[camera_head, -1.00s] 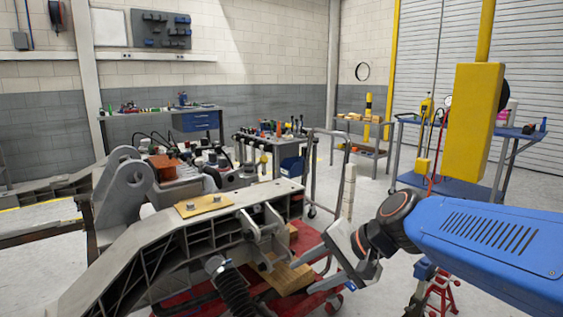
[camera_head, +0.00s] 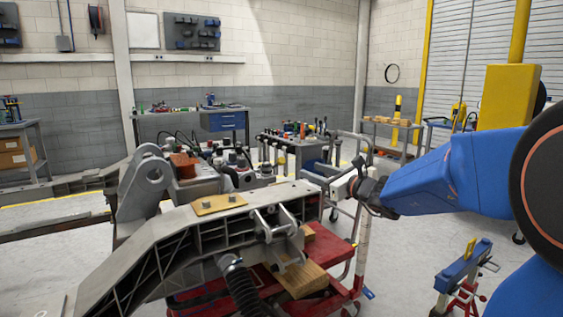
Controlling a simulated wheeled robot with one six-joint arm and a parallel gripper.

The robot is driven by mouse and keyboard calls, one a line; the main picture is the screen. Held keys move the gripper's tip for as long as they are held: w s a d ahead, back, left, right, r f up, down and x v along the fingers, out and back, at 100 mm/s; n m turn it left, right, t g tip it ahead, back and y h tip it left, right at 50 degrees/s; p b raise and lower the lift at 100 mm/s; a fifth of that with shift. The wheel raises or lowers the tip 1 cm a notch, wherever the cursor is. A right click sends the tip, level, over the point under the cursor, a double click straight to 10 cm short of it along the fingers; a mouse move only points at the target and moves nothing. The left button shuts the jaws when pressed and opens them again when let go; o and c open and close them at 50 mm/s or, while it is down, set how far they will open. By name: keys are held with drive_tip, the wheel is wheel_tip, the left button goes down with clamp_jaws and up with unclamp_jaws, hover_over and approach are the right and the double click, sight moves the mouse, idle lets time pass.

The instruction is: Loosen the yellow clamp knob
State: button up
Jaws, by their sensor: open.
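I cannot clearly make out a yellow clamp knob. A small upright yellow piece (camera_head: 470,248) stands on a blue clamp-like stand (camera_head: 462,268) at the lower right; I cannot tell whether it is the knob. A flat yellow plate (camera_head: 218,205) with two bolts lies on top of the grey chassis beam (camera_head: 150,238). My gripper (camera_head: 312,180) is open, with its fingers pointing left, near the right end of the beam. I see nothing between its fingers. It is apart from the yellow piece, and I cannot tell its exact distance from the beam.
A red cart (camera_head: 332,250) with wooden blocks (camera_head: 300,278) stands under the beam. A black coil spring (camera_head: 240,285) hangs at its front. A tool cart (camera_head: 290,143) and a workbench (camera_head: 170,114) stand behind. Floor is clear at the right, between the cart and the blue stand.

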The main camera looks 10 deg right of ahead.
sight(283, 160)
drive_tip(key=x, duration=1.7)
drive_tip(key=shift+s+a+f, duration=0.1)
drive_tip(key=c, duration=1.1)
